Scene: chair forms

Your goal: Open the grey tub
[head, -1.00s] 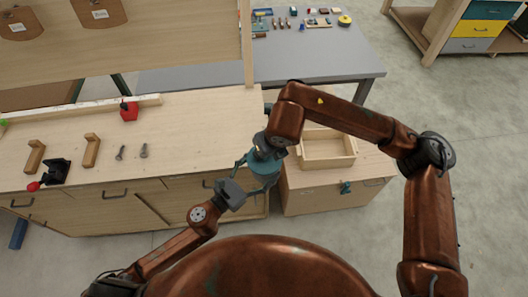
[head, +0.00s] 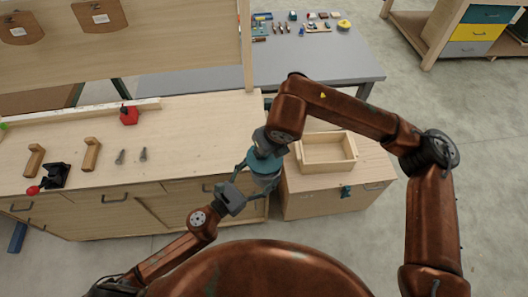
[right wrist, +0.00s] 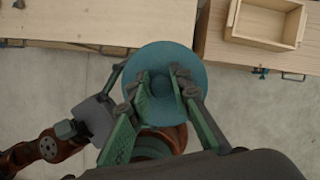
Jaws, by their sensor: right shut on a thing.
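The grey tub (head: 266,180) is held in the air in front of the bench, small and partly hidden by grippers in the head view. In the right wrist view its round blue-grey lid (right wrist: 190,52) is seen from above, with a knob in the middle. My right gripper (right wrist: 162,82) is above the lid, with its green fingers shut on the knob. My left gripper (head: 252,180) reaches the tub's side from the lower left, with fingers beside its body. Its fingertips are mostly hidden, so its grip is unclear. I see no clear gap between lid and tub.
A wooden bench (head: 200,120) with wooden brackets, a black tool and a red object is at left. An open wooden tray (head: 325,150) sits on a low cabinet at right. A grey table (head: 320,67) with small items stands behind. Open floor is at right.

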